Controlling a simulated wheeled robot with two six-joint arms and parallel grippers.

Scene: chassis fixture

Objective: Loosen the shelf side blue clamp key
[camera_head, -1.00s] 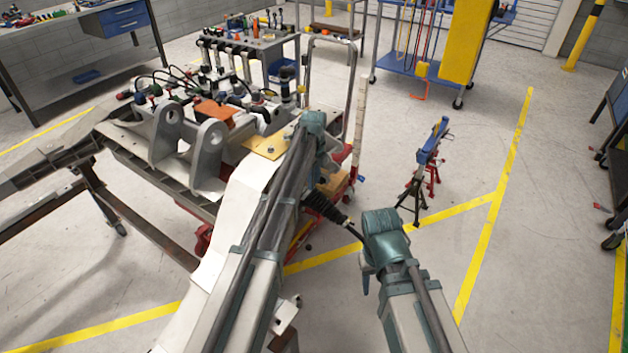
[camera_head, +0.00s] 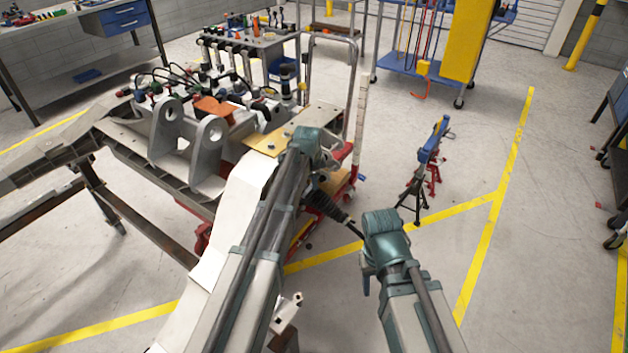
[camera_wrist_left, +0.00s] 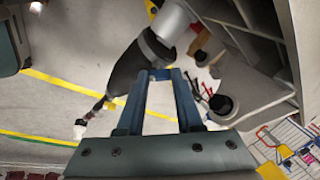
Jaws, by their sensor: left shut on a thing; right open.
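In the left wrist view, my left gripper (camera_wrist_left: 160,84) reaches up from the bottom edge. Its two fingers close at their tips on a small blue piece, the blue clamp key (camera_wrist_left: 160,74). The key lies beside a black conical boot (camera_wrist_left: 140,65) on a silver cylinder (camera_wrist_left: 172,20). In the head view my left arm (camera_head: 285,185) extends over the chassis fixture (camera_head: 180,180), and its fingertips and the key are hidden behind the wrist. My right gripper (camera_head: 367,272) hangs low at the right wrist, clear of the fixture. Its jaws are mostly hidden, and nothing shows in it.
A ribbed black strut (camera_head: 330,204) sticks out between my two wrists. A blue and black stand (camera_head: 430,150) stands on the floor to the right. A tool cart (camera_head: 285,35) and a blue trolley (camera_head: 400,65) stand behind. The right floor is mostly clear.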

